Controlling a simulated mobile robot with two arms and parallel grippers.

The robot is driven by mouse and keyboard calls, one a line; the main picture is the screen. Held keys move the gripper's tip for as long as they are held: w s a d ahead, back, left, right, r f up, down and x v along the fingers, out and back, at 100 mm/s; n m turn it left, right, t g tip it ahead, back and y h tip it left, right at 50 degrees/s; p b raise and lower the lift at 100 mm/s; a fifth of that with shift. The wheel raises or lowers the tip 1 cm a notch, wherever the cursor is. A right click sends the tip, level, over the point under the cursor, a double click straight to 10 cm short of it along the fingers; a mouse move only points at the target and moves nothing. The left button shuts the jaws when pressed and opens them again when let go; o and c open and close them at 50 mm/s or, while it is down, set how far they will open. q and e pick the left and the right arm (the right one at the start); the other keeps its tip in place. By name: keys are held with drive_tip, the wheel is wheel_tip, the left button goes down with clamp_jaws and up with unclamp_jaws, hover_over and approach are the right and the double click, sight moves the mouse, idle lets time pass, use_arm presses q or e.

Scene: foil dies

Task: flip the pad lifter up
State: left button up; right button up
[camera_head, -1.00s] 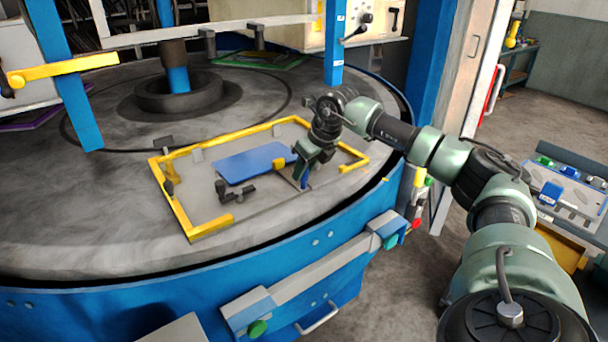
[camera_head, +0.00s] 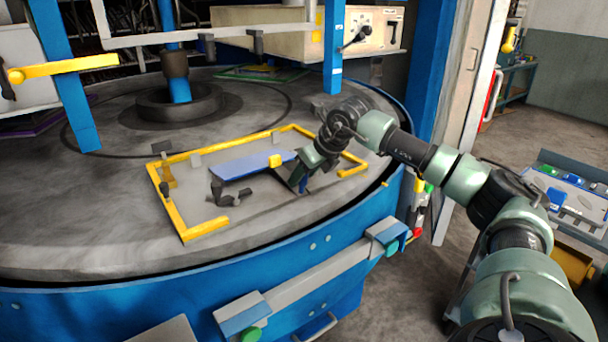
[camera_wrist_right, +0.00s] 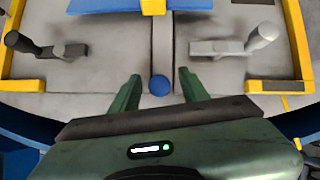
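A blue pad (camera_head: 245,164) with a yellow tab (camera_head: 275,161) lies inside the yellow-edged frame on the round table. In the right wrist view, a narrow grey bar runs from the pad's yellow tab (camera_wrist_right: 153,7) toward me and ends in a round blue knob (camera_wrist_right: 159,85); this looks like the pad lifter. My right gripper (camera_wrist_right: 161,83) is open, one finger on each side of the knob, with gaps visible. Whether the pad is slightly raised is unclear. My left gripper is out of view.
A blue post (camera_head: 334,45) rises behind. A tool tray (camera_head: 570,182) stands at the right. The grey table (camera_head: 60,215) is bare at left.

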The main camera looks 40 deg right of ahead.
drive_tip(key=v, duration=0.7)
drive_tip(key=shift+s+r+b, duration=0.25)
drive_tip(key=shift+r+b, duration=0.1)
drive_tip(key=shift+b, duration=0.1)
